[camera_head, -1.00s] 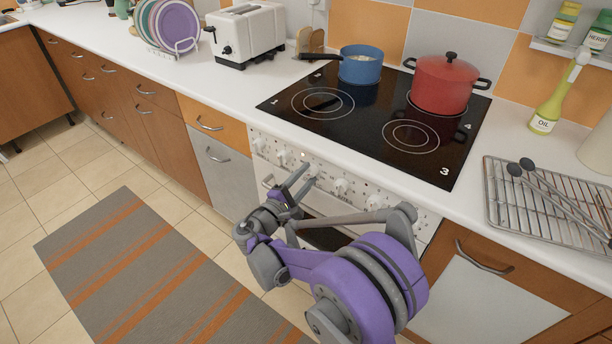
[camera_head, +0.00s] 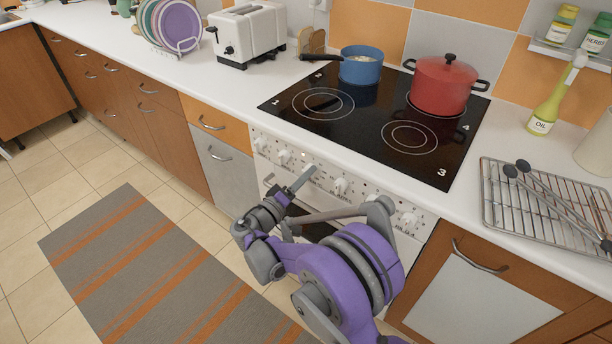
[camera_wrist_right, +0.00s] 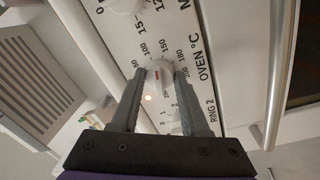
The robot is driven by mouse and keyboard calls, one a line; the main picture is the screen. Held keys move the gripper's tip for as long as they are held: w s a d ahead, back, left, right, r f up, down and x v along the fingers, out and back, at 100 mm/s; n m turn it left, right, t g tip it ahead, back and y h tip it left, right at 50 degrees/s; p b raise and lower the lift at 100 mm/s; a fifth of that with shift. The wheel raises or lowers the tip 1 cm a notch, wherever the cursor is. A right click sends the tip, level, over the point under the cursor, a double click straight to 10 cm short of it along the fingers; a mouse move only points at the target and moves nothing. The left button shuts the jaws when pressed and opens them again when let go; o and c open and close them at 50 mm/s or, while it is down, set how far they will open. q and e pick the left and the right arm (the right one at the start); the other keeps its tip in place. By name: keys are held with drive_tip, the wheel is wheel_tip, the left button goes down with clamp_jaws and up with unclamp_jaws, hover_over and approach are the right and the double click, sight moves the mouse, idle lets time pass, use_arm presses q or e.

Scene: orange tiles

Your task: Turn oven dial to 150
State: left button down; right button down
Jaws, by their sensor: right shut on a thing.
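The oven dial (camera_wrist_right: 158,76) is a white knob with a short red mark, in the right wrist view. It sits on the white control panel beside the "OVEN °C" lettering, with a printed scale that includes 50, 100, 150 and 200. My right gripper (camera_wrist_right: 157,84) has one finger on each side of this knob and is shut on it. In the head view, my right gripper (camera_head: 304,178) reaches the middle of the oven's dial row, and its fingers partly hide the knob. My left gripper is in neither view.
Other white dials (camera_head: 340,186) line the panel closely on both sides. The oven handle (camera_wrist_right: 274,75) runs near the fingers in the wrist view. Above is the black hob (camera_head: 375,120) with a blue pan (camera_head: 360,70) and a red pot (camera_head: 442,85). A striped rug (camera_head: 165,270) lies on the floor.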

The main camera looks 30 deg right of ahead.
drive_tip(key=shift+m, duration=1.4)
drive_tip(key=shift+c, duration=2)
unclamp_jaws()
drive_tip(key=p+v, duration=0.1)
drive_tip(key=v, duration=0.9)
drive_tip(key=shift+a, duration=0.45)
drive_tip(key=shift+d, duration=0.1)
